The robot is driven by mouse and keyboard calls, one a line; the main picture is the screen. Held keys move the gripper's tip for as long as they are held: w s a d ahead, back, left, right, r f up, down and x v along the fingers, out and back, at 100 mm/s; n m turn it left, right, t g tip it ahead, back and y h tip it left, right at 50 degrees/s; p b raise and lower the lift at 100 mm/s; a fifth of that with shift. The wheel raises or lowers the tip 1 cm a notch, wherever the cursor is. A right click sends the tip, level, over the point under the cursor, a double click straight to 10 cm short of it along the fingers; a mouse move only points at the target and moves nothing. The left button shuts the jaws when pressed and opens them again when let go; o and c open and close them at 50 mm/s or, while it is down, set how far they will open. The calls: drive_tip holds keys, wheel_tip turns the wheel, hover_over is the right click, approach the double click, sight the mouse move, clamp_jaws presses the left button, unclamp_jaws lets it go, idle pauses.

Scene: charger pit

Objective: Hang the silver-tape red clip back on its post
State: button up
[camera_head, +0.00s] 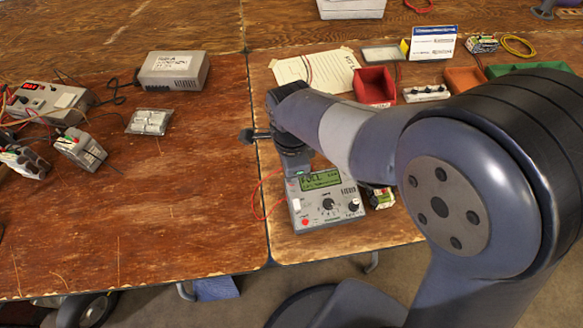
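A grey meter box (327,219) with a lit green display (321,181), knobs and a red button or jack stands near the front edge of the right table. A thin red lead (254,194) loops out at its left side, and its upper end runs up under my wrist. My gripper (297,172) points down at the box's upper left corner; its fingers are mostly hidden by my wrist, so I cannot tell whether it is open or holds anything. I cannot make out the silver-tape red clip or its post. A small battery pack (381,197) lies right of the box, partly behind my arm.
The left table holds a wired charger (48,102), battery packs (80,149), a grey box (172,71) and bagged cells (149,122). A red bin (375,86), orange bin (466,79) and paper (300,72) lie behind my arm. The left table's front middle is clear.

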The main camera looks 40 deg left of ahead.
idle(0.4)
drive_tip(key=o, duration=0.8)
drive_tip(key=shift+o, duration=0.2)
drive_tip(key=shift+o, duration=1.1)
drive_tip(key=shift+r+p, duration=3.1)
drive_tip(key=shift+r, duration=0.7)
drive_tip(key=shift+c, duration=0.6)
